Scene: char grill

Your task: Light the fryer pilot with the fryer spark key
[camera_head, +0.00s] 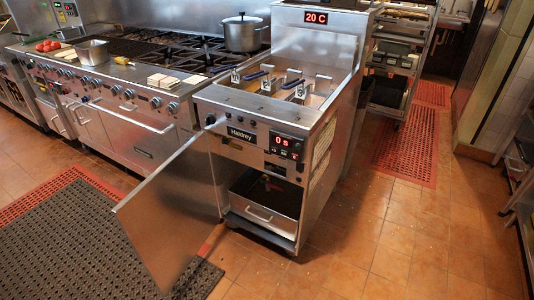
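The fryer (256,114) stands in the middle of the head view, a steel unit with blue-handled baskets (274,79) in its top. Its front panel has a dark knob (210,119), a row of small dark buttons and a red display (286,144) reading "0 s". The lower door (170,215) hangs open toward the front left. A metal drawer-like pan (266,205) shows inside the dark cabinet. I cannot make out the spark key or a pilot flame. Neither of my grippers is in view.
A steel range (130,110) with a pot (243,33) adjoins the fryer on the left. Floor mats (90,235) lie at the front left and a red mat (408,150) at the right. A shelf rack (395,75) stands behind right. Tiled floor (390,240) is clear at front right.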

